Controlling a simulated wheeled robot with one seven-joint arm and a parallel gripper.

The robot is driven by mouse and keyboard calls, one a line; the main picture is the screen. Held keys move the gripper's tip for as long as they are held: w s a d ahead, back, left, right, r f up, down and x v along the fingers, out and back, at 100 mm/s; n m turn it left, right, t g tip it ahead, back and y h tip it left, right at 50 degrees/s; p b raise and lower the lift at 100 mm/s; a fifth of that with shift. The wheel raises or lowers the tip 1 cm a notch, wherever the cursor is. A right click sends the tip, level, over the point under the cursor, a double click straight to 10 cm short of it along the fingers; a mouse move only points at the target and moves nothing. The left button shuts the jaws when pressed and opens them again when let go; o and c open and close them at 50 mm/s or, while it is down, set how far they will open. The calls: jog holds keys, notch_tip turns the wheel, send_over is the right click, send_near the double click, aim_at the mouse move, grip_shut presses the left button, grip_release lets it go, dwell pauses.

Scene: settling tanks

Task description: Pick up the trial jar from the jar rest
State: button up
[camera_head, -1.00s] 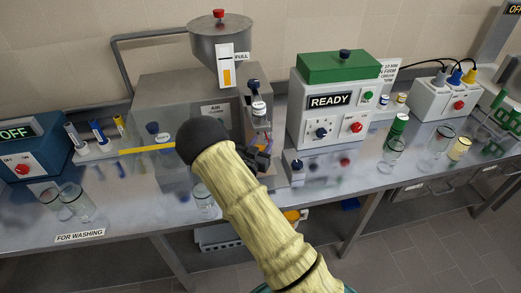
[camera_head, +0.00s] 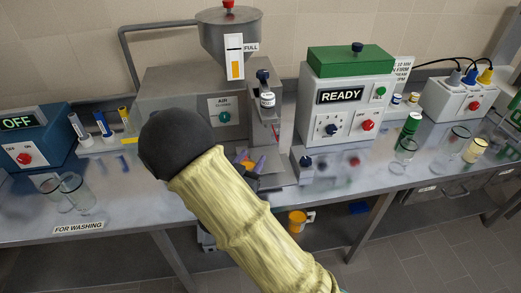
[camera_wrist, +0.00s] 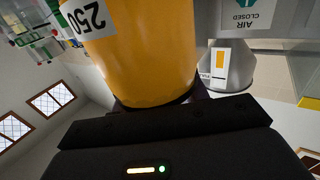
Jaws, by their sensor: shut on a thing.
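The trial jar (camera_wrist: 150,50), an amber-filled cylinder with a white label reading "250", fills the top middle of the wrist view. The label is upside down there. My gripper (camera_head: 250,163) is shut on the jar, at the foot of the grey machine in the head view. Only a small patch of orange and purple shows between its fingers there. My forearm hides most of the jar. I cannot make out the jar rest, nor whether the jar touches anything beneath it.
The grey machine (camera_head: 180,90) with a funnel-shaped hopper (camera_head: 230,35) stands behind my gripper. A green-topped READY box (camera_head: 345,100) is to the right. Empty glass jars (camera_head: 72,192) stand at the left by the FOR WASHING label. An orange mug (camera_head: 298,220) sits below the bench.

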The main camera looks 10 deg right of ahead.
jog(key=shift+v, duration=1.8)
